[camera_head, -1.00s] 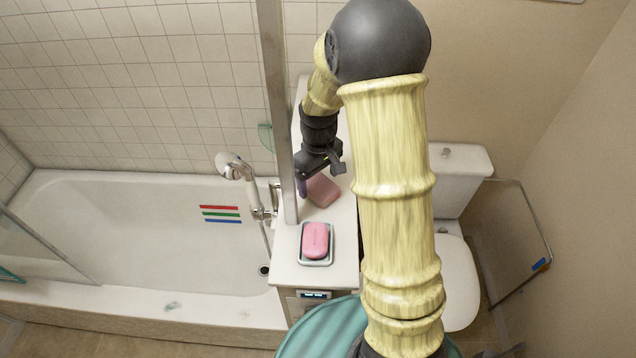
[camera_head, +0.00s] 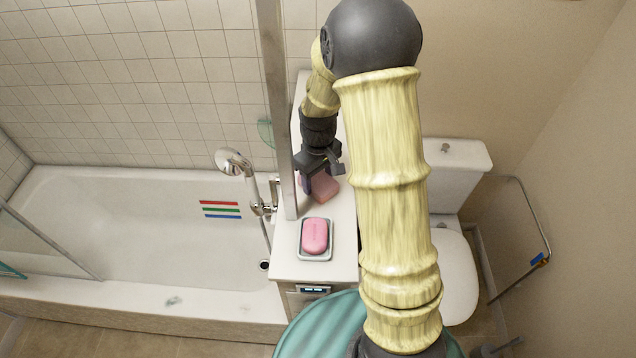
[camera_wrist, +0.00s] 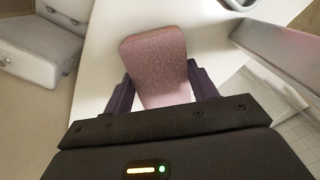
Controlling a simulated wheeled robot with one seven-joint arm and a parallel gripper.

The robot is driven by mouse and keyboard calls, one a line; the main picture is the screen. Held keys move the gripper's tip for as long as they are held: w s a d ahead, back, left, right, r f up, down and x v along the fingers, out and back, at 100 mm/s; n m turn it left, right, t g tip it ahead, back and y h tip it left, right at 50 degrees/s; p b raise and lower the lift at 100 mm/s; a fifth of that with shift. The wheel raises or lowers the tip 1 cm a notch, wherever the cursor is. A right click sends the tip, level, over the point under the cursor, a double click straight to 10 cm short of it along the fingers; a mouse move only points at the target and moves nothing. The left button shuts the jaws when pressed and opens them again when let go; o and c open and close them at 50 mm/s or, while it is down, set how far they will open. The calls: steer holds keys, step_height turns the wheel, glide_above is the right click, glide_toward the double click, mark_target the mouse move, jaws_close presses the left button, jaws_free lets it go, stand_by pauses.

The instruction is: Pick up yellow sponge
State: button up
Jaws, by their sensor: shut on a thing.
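A pink, block-shaped sponge (camera_head: 325,188) is on the white counter (camera_head: 343,232); no yellow sponge is visible. It also shows in the wrist view (camera_wrist: 157,62), between the dark fingers of my gripper (camera_wrist: 160,92). The fingers are shut on its two sides near its close end. In the head view my gripper (camera_head: 312,180) reaches down at the sponge's left side, and partly hides it. I cannot tell whether the sponge is clear of the counter.
A pink soap (camera_head: 315,235) lies in a soap dish (camera_head: 316,257) near the counter's front. A metal post (camera_head: 283,130) stands close left of my gripper. The bathtub (camera_head: 130,225) is left, the toilet (camera_head: 455,275) right.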

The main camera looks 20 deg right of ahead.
mark_target(323, 179)
steer(key=shift+c, duration=0.5)
steer(key=shift+r+b, duration=0.45)
steer(key=shift+r, duration=0.05)
steer(key=shift+s+d+r+b, duration=0.1)
steer(key=shift+d+r+b, duration=0.25)
steer(key=shift+r+b, duration=0.2)
steer(key=shift+s+d+r+b, duration=0.1)
steer(key=shift+d+r+b, duration=0.25)
steer(key=shift+r, duration=0.2)
steer(key=s+d+b, duration=0.2)
steer(key=d, duration=0.6)
steer(key=s+d+b, duration=0.3)
steer(key=d, duration=0.4)
steer(key=shift+d+r, duration=0.15)
steer(key=shift+d, duration=0.25)
steer(key=shift+o, duration=1.2)
steer(key=shift+s, duration=0.1)
steer(key=shift+c, duration=0.5)
